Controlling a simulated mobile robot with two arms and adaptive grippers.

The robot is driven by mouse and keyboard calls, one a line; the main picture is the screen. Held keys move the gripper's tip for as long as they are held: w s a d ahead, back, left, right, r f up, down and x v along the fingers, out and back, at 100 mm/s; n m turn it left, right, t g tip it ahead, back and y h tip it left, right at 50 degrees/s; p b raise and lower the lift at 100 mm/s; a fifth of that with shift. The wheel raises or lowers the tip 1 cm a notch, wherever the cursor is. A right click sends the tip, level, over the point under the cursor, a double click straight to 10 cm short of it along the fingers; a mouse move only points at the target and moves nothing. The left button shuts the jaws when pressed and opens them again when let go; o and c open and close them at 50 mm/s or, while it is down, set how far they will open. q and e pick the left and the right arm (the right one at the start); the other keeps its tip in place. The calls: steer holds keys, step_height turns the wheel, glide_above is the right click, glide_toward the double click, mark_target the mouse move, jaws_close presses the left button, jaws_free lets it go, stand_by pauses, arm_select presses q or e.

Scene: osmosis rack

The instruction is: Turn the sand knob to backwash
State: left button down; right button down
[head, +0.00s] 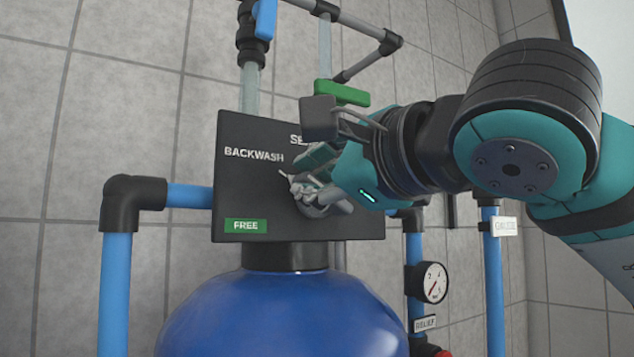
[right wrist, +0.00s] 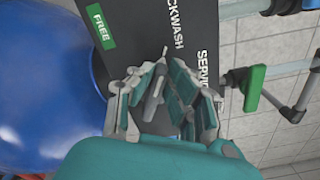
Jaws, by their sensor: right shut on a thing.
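The sand knob (right wrist: 153,100) is a grey handle on a black panel (head: 232,195). The panel carries the word BACKWASH at its upper left, a second label mostly hidden behind my arm, and a green FREE tag at its lower left. My right gripper (head: 308,188) reaches in from the right and is shut on the knob. In the right wrist view the fingers (right wrist: 158,92) stand on both sides of the handle. The fingers hide much of the knob, so I cannot tell exactly which label it points at. My left gripper is not in view.
A blue tank (head: 280,310) stands below the panel. Blue pipes with black elbows (head: 135,200) run at both sides. A green valve handle (head: 342,93) sits just above my right gripper. A pressure gauge (head: 433,282) hangs at the lower right.

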stand_by(0.5)
steer(key=c, duration=1.3)
jaws_free()
steer(key=v, duration=1.2)
